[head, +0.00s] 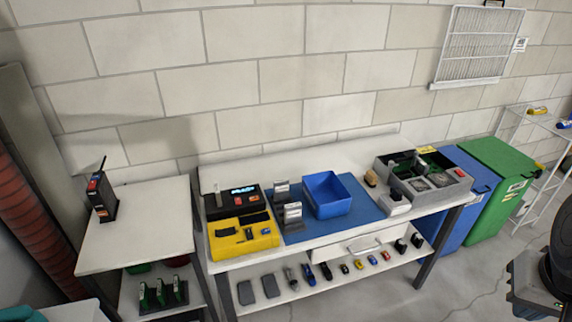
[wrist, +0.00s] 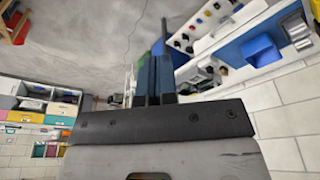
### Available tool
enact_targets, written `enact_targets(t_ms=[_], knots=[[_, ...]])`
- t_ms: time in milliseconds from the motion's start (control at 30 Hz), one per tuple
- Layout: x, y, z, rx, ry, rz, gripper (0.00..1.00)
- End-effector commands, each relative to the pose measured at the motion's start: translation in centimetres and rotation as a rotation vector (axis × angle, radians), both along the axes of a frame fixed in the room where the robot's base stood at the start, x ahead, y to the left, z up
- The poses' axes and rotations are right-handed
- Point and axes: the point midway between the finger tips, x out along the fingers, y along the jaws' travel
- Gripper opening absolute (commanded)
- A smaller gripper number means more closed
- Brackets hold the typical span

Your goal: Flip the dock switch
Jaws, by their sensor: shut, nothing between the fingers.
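I cannot tell for certain which part is the dock switch. A black unit with a lit blue display and a small orange-red spot (head: 238,200) stands at the left end of the long bench. A black upright device with a red part and an antenna (head: 101,197) stands on the small left table. My gripper (wrist: 153,62) shows in the wrist view, its two dark fingers shut together and empty. It is well away from the bench, which appears tilted at the upper right there. My gripper is not visible in the head view.
The long bench holds a yellow case (head: 243,237), a blue bin (head: 327,195) and a grey divided tray (head: 424,180). Several small items line its lower shelf. Blue (head: 462,205) and green (head: 500,170) lidded bins stand at its right. Floor in front is clear.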

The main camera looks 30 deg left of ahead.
Motion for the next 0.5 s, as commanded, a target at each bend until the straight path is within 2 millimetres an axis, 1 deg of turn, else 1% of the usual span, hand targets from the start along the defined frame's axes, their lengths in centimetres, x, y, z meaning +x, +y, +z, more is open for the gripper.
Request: enact_targets(t_ms=[167,267,500], knots=[[2.4,1.2,0.9,-0.011,0.016,0.087,0.0],[4.3,2.2,1.6,-0.02,0.027,0.157,0.0],[9.5,5.6,3.1,-0.045,0.056,0.354,0.0]])
